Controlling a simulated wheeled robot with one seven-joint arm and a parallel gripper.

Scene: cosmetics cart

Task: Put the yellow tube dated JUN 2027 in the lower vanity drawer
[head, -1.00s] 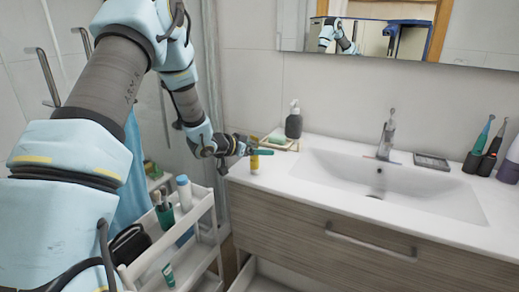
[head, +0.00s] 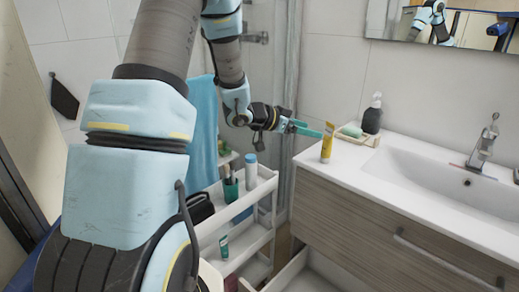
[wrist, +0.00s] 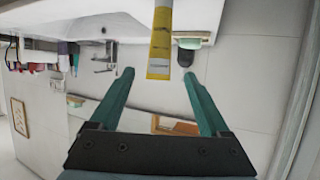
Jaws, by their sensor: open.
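A yellow tube (head: 327,143) stands upright on the left end of the white vanity counter (head: 350,172). It also shows in the wrist view (wrist: 160,45), upside down, ahead of and between my fingertips; its printed date is too small to read. My gripper (head: 308,129) is open and empty, with teal fingers just left of the tube; the wrist view shows the fingers (wrist: 158,75) wide apart. The lower vanity drawer (head: 291,270) is pulled out under the wood front, partly cut off by the picture's bottom edge.
A soap dish (head: 357,138) and dark pump bottle (head: 372,115) stand behind the tube. The sink (head: 440,175) lies right. A white cart (head: 240,205) with a white blue-capped bottle (head: 251,172), a green brush cup (head: 231,189) and a small tube (head: 224,246) stands left, close to the drawer.

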